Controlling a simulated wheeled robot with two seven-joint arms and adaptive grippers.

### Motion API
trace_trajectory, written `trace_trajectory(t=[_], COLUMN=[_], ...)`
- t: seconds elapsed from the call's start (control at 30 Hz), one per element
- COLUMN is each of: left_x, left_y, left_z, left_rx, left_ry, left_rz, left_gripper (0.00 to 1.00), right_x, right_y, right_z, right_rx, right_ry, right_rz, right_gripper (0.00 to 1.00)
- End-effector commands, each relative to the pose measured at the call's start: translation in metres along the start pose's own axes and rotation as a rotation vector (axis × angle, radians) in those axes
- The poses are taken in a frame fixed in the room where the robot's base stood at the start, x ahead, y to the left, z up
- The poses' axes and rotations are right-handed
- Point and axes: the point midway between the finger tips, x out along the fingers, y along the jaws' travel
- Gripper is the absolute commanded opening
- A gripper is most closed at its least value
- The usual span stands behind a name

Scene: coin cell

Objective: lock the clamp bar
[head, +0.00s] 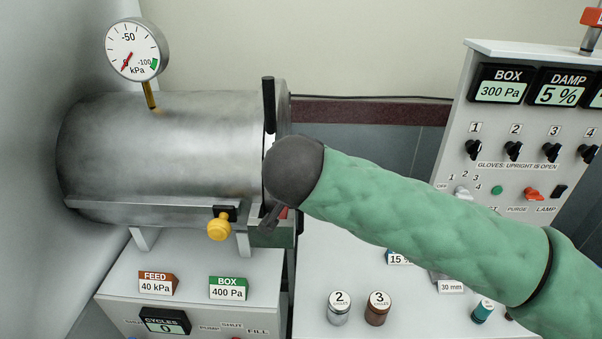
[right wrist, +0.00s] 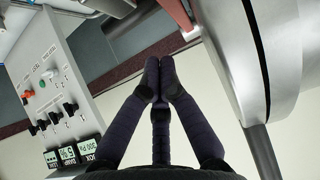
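The clamp bar's black grip (head: 268,103) stands upright at the right end of the metal chamber (head: 160,145). Its lower part is hidden behind my right wrist. My right arm, in a green sleeve, comes in from the right. My left gripper is not in view.
A yellow knob (head: 219,228) sits under the chamber, and a gauge (head: 135,50) rises above it. A switch panel (head: 520,150) stands at the right. Small jars (head: 338,308) and (head: 377,308) stand on the bench in front of the arm.

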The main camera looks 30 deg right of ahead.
Motion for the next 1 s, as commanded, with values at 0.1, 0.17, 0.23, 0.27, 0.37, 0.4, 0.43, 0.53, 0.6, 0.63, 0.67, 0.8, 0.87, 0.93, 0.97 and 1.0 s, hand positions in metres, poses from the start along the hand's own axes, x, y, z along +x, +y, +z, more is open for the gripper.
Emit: trace_trajectory(t=[0.1,0.17,0.23,0.27,0.37,0.4,0.43,0.53,0.6,0.63,0.67,0.8,0.87,0.93,0.97,1.0], left_x=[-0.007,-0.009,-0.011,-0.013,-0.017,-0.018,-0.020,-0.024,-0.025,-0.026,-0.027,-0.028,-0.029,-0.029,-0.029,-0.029], left_y=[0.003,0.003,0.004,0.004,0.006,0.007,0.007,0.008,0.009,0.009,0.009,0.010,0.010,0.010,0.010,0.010], left_z=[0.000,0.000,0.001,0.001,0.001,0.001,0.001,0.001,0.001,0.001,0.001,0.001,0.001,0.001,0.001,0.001], left_rx=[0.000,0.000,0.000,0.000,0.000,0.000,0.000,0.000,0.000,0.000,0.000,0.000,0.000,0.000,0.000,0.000], left_ry=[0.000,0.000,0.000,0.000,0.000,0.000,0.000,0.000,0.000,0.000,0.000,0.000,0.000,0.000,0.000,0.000], left_rz=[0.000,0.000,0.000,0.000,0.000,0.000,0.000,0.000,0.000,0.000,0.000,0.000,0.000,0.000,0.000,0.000], left_gripper=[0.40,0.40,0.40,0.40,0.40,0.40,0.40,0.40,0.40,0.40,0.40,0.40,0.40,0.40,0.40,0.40], right_x=[-0.014,-0.022,-0.031,-0.035,-0.050,-0.056,-0.061,-0.075,-0.083,-0.086,-0.089,-0.097,-0.098,-0.099,-0.100,-0.100], right_y=[0.000,0.000,0.000,0.000,0.000,0.000,0.000,0.000,0.000,0.000,0.000,0.001,0.001,0.001,0.001,0.001], right_z=[-0.005,-0.004,-0.001,0.000,0.003,0.004,0.005,0.008,0.011,0.011,0.012,0.015,0.015,0.016,0.016,0.016], right_rx=[-0.001,0.000,-0.001,-0.001,0.000,0.000,-0.001,0.000,-0.001,-0.001,0.000,0.001,0.001,0.001,0.001,0.001], right_ry=[0.003,0.003,0.004,0.004,0.005,0.005,0.005,0.005,0.004,0.004,0.004,0.004,0.003,0.003,0.003,0.003], right_rz=[-0.005,-0.005,-0.005,-0.005,-0.007,-0.006,-0.007,-0.006,-0.005,-0.006,-0.005,-0.003,-0.002,-0.002,-0.002,-0.001], right_gripper=[0.00,0.00,0.00,0.00,0.00,0.00,0.00,0.00,0.00,0.00,0.00,0.00,0.00,0.00,0.00,0.00])
